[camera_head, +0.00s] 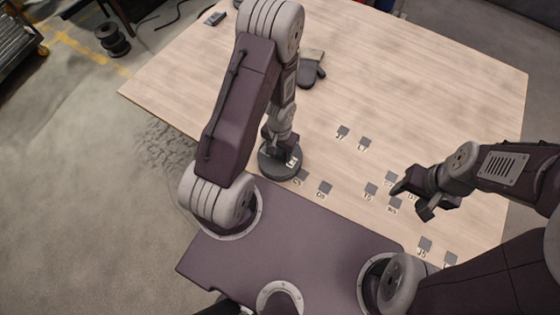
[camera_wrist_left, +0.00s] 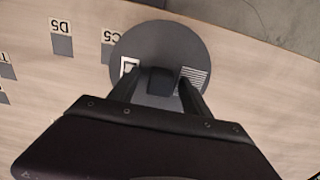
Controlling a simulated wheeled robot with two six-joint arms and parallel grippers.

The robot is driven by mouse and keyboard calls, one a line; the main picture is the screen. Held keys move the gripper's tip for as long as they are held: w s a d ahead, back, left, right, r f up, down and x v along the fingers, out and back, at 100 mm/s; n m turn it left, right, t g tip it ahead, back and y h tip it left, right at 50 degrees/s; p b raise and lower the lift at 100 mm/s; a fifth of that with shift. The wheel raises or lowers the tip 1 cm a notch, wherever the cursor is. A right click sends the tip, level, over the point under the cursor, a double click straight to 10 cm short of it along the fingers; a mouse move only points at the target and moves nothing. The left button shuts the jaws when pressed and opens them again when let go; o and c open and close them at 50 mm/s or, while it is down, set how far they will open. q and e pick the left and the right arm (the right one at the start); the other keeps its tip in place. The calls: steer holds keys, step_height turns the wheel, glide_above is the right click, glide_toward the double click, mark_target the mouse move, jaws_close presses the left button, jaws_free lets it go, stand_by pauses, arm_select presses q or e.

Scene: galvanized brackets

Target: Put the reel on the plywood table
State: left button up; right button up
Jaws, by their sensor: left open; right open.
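My right gripper (camera_head: 415,199) is open and empty above the table at the right.
Several grey squares with labels, such as D5 (camera_wrist_left: 62,45) and C5 (camera_wrist_left: 109,50), lie on the table. A dark mitt-like thing (camera_head: 312,70) lies farther back. A black spool (camera_head: 112,40) stands on the floor at the upper left. The table's far middle is clear.

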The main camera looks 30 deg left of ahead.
arm_select(q)
steer(key=shift+r, duration=0.1)
jaws_close()
stand_by(1.2)
